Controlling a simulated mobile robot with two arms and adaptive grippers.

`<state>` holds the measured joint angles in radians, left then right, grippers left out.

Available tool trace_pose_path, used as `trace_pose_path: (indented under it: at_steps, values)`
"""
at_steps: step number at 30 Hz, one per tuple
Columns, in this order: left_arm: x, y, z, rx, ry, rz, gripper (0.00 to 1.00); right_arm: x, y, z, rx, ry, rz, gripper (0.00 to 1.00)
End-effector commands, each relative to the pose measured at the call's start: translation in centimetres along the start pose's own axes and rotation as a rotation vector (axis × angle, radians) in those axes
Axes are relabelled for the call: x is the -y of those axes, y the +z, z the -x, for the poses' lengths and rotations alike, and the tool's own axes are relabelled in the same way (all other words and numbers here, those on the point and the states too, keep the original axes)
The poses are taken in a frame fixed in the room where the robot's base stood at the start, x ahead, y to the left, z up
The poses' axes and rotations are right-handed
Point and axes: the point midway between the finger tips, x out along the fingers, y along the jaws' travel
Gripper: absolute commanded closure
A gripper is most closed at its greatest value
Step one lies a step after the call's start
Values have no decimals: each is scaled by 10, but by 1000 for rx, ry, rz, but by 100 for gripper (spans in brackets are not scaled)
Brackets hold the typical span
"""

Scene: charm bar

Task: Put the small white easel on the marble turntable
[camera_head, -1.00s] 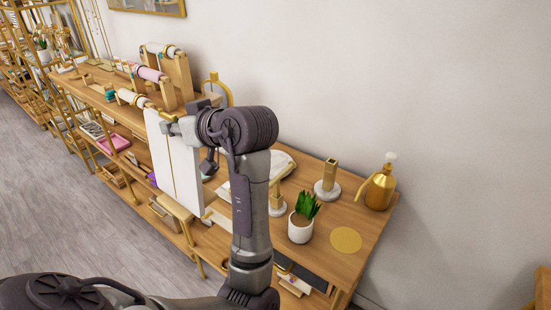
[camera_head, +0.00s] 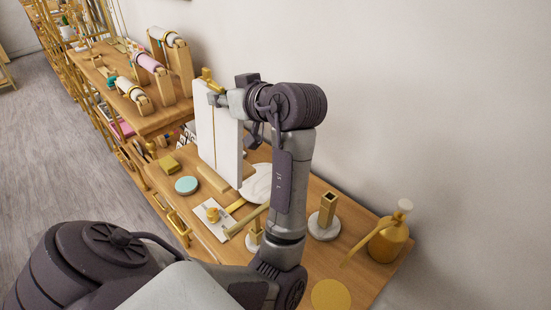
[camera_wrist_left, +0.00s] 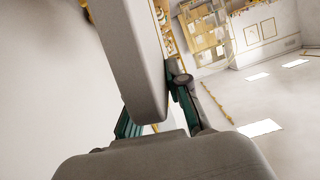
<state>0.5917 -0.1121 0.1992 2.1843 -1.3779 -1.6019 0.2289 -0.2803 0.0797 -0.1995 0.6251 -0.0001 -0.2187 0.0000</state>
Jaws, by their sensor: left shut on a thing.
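The white easel (camera_head: 207,135) is an upright white panel with a thin gold line and a wooden ledge at its foot. My left gripper (camera_head: 219,100) is shut on its upper part. In the left wrist view, the pale panel (camera_wrist_left: 138,55) runs between the fingers of the left gripper (camera_wrist_left: 160,108). The marble turntable (camera_head: 256,186) is a white round disc beside the easel's lower right edge, partly hidden by the easel and my arm. I cannot tell whether the easel touches it. My right gripper is not in view.
Bracelet stands (camera_head: 170,60) fill the raised shelf behind left.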

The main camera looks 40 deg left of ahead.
Motion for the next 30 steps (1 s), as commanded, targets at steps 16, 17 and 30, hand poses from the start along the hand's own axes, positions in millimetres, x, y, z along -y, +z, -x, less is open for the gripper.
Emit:
trace_pose_path:
  at_steps: [16, 17, 30]
  values:
    - [-77, 29, -8, -6, 0, -6, 100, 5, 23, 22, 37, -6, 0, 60]
    - [-83, 32, -9, -6, 0, -5, 100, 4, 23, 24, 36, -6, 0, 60]
    - [-124, 57, -16, -6, -1, 0, 100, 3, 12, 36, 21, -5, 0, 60]
